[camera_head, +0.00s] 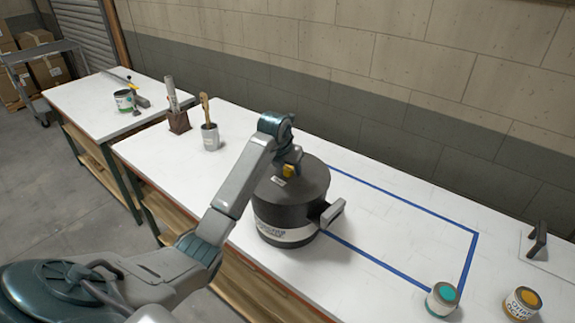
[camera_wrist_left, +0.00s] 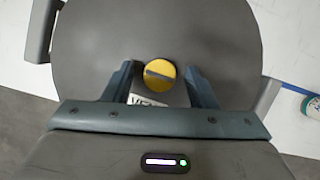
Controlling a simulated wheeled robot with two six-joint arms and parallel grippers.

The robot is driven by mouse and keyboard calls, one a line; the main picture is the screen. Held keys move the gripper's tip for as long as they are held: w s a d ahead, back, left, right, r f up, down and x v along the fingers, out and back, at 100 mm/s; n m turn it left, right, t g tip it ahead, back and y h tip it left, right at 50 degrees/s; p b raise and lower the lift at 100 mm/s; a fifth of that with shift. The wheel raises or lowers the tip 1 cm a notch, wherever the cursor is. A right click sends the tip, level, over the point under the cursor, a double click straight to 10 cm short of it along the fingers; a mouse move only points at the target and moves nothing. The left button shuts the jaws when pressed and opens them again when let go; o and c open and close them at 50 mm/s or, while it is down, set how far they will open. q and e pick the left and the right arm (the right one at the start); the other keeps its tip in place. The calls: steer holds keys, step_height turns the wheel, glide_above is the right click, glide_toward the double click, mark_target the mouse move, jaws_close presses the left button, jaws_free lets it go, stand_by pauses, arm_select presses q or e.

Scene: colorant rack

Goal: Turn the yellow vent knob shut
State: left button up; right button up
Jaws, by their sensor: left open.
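The yellow vent knob (camera_wrist_left: 160,74) sits on the top of a dark round container (camera_head: 265,205) with a pale label band. In the left wrist view the knob has a dark bar across it, lying roughly level and tilted slightly. A label (camera_wrist_left: 147,101) beginning "VE" lies beside it, partly hidden by my gripper. My left gripper (camera_wrist_left: 160,80) is open, with one finger on each side of the knob and a gap visible at both sides. In the head view the knob (camera_head: 289,171) shows just below the gripper. My right gripper is not in view.
The container has side handles, one at its right (camera_head: 332,213). Blue tape (camera_head: 400,196) marks a largely empty area on the white table. A brush cup (camera_head: 210,136) stands behind left.

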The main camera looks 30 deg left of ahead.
arm_select(q)
steer(key=shift+c, duration=0.2)
steer(key=c, duration=0.9)
steer(key=shift+c, duration=0.2)
